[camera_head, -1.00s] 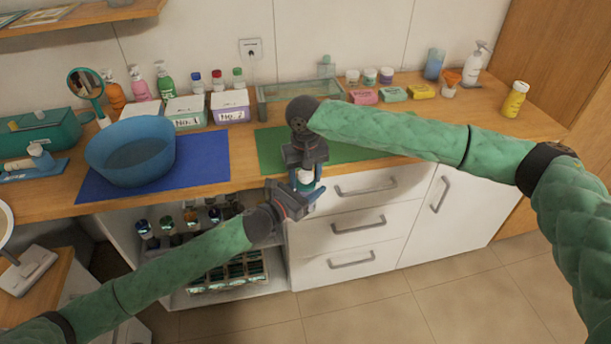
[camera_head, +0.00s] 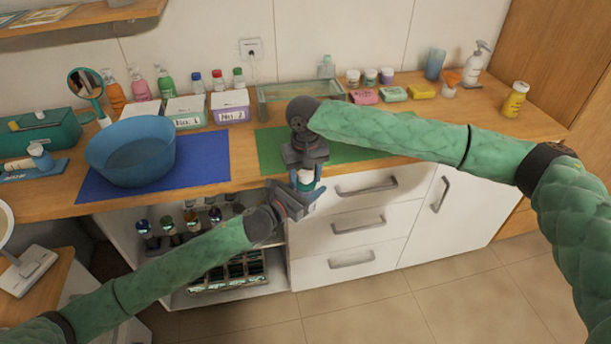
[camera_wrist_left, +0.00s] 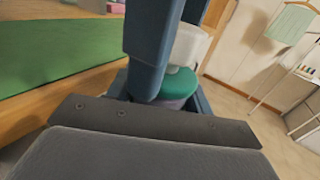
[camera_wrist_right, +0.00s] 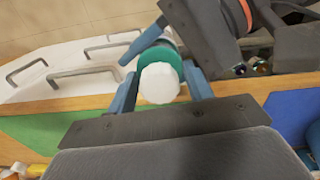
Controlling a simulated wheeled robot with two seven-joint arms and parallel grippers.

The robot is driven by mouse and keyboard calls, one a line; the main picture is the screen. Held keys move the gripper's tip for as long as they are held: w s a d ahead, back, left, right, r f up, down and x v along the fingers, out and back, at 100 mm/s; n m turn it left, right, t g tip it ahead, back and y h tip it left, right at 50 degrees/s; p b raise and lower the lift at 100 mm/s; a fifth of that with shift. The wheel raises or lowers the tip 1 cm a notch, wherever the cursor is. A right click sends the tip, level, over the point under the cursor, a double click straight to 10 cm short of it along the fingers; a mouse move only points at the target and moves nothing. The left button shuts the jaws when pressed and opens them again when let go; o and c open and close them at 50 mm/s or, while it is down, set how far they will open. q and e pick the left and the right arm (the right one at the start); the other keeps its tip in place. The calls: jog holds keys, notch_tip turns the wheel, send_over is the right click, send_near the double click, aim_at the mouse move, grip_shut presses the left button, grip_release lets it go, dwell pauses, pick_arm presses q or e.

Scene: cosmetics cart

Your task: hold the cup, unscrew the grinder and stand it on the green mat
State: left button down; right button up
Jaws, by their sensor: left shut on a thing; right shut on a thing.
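The grinder (camera_head: 306,174) is upright in front of the counter edge, between my two grippers, with a white part showing. In the right wrist view its round white top (camera_wrist_right: 159,83) is ringed by teal. My right gripper (camera_head: 305,182) reaches down from above and is shut on the grinder. My left gripper (camera_head: 308,198) comes in from the left, below, and is shut on the cup. In the left wrist view a purplish part (camera_wrist_left: 173,103) sits low between the fingers, under a teal band. The fingers hide most of the cup and the joint. The green mat (camera_head: 268,152) lies behind on the counter.
A blue bowl (camera_head: 130,150) stands on a blue mat (camera_head: 205,165) at left. A clear tray (camera_head: 270,103), soaps (camera_head: 393,94) and jars (camera_head: 370,76) stand behind the green mat. Drawers (camera_head: 335,228) and an open shelf with bottles are below the counter.

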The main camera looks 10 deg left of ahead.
jog(key=shift+d, duration=0.1)
jog(key=o, duration=1.1)
